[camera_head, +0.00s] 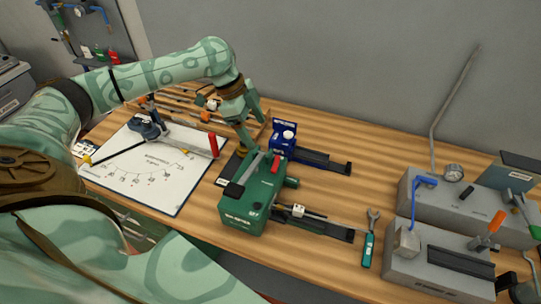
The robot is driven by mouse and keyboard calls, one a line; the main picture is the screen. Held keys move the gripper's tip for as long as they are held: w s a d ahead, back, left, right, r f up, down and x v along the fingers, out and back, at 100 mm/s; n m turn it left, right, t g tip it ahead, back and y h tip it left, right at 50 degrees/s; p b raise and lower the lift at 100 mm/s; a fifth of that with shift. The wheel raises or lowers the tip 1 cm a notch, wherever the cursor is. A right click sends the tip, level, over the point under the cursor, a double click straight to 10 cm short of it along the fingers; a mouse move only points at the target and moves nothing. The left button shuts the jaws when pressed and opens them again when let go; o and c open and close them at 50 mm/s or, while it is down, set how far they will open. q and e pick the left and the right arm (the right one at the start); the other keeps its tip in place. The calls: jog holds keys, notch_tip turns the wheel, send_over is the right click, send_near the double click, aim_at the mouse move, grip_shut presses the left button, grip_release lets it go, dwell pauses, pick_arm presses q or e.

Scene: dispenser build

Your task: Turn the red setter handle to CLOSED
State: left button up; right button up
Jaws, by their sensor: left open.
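A white board (122,172) with a dark edge and curved scale marks lies on the left of the bench. A grey lever runs across it from a dark blue pivot (147,127) to an upright red handle (213,146) near the board's right edge. The lettering on the scale is too small to read. My left gripper (243,148) is open and points down just right of the red handle, apart from it, beside the green machine (250,196). Its fingertips are partly hidden by the machine. My right gripper is out of view.
The green machine has a red button (276,164) and a black slide to its right. A blue unit (284,135) stands behind it. A wrench (370,238) lies right of centre. Grey fixtures (430,262) with levers and a gauge (453,172) fill the right end.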

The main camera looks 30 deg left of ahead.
pick_arm(q)
send_near(275, 163)
jog(key=d, duration=0.1)
jog(key=x, duration=0.2)
jog(key=a+b+x, duration=0.1)
jog(key=x, duration=0.1)
jog(key=shift+d+f, duration=0.1)
jog(key=shift+f, duration=0.35)
jog(key=shift+x, duration=1.05)
jog(key=shift+w+d+f, duration=0.1)
jog(key=shift+d+f, duration=0.15)
jog(key=shift+f, duration=0.1)
jog(key=shift+a, duration=0.1)
jog(key=shift+c, duration=0.4)
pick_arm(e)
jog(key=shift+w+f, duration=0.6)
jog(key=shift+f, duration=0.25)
